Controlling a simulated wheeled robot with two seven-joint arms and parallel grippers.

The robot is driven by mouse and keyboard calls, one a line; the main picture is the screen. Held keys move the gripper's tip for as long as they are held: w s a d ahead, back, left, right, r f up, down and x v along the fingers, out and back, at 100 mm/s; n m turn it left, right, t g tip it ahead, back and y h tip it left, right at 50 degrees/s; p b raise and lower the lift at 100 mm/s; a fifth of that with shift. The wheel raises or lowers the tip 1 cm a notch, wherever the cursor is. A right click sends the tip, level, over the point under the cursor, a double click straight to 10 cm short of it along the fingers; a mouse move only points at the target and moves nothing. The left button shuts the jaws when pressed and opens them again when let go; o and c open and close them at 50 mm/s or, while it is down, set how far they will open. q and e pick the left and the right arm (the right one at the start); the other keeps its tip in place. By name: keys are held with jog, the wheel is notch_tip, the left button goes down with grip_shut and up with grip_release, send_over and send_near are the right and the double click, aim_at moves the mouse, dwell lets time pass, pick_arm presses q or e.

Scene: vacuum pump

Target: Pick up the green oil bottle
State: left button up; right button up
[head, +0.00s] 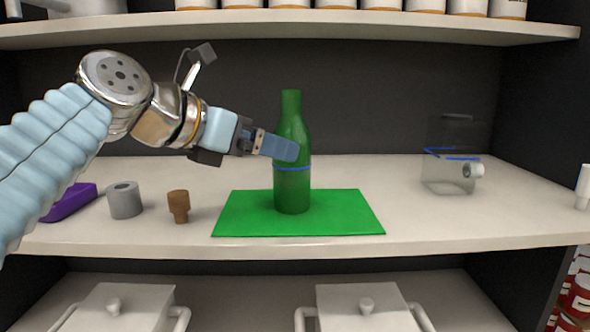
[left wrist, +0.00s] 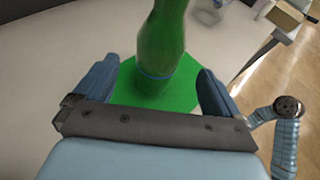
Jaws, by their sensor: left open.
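The green oil bottle (head: 292,185) stands upright on a green mat (head: 350,212) on the middle shelf. It has a narrow neck and a blue ring around its body. My left gripper (head: 285,148) reaches in from the left at the height of the bottle's upper body, and its near finger covers part of the bottle. In the left wrist view the bottle (left wrist: 160,45) stands between and beyond the two spread fingers (left wrist: 155,88). I cannot tell whether either finger touches it.
A brown stopper (head: 179,206), a grey cylinder (head: 124,200) and a purple object (head: 70,202) stand left of the mat. A clear container with a blue line (head: 448,172) stands at the right. An upper shelf (head: 300,27) with several white canisters hangs above.

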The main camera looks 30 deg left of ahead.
pick_arm(q)
jog(key=x, duration=0.7)
jog(key=shift+w+f, duration=0.2)
jog(key=shift+f, duration=0.25)
jog(key=c, duration=1.3)
